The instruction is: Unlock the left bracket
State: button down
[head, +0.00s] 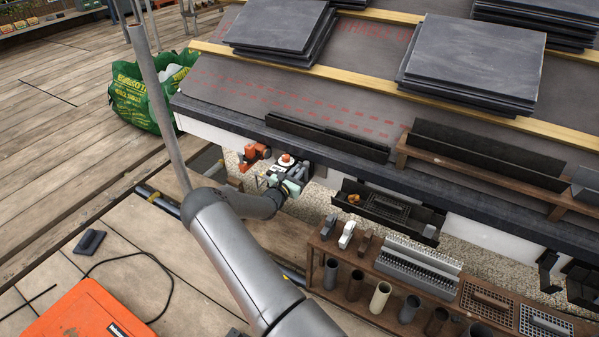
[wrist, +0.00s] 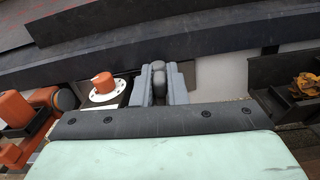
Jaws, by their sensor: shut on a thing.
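My gripper (head: 300,170) is low at the white wall under the roof's dark edge, left of the short black gutter piece (head: 400,212). In the wrist view its grey fingers (wrist: 158,78) are shut on a small dark rounded part, mostly hidden between them. I cannot tell whether this part belongs to the left bracket, and I cannot make out the bracket's lock. The gutter's dark left end (wrist: 266,102) lies to the right of the fingers, apart from them. Yellow-brown leaves (head: 353,198) lie in the gutter and also show in the wrist view (wrist: 304,87).
Orange fittings (head: 256,154) and an orange knob on a white disc (wrist: 103,86) are close on the left. A wooden rack (head: 318,244) with tubes and grates stands in front on the right. Slate stacks (head: 474,58) lie on the roof.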

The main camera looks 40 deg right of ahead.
jog(key=shift+w+a+n, duration=0.15)
jog(key=shift+w+n, duration=0.1)
jog(key=shift+n, duration=0.35)
jog(key=c, duration=1.4)
grip_release()
jog(key=shift+c, duration=0.2)
jog(key=p+v, duration=0.4)
jog(key=v, duration=1.3)
jog(key=shift+a, duration=0.25)
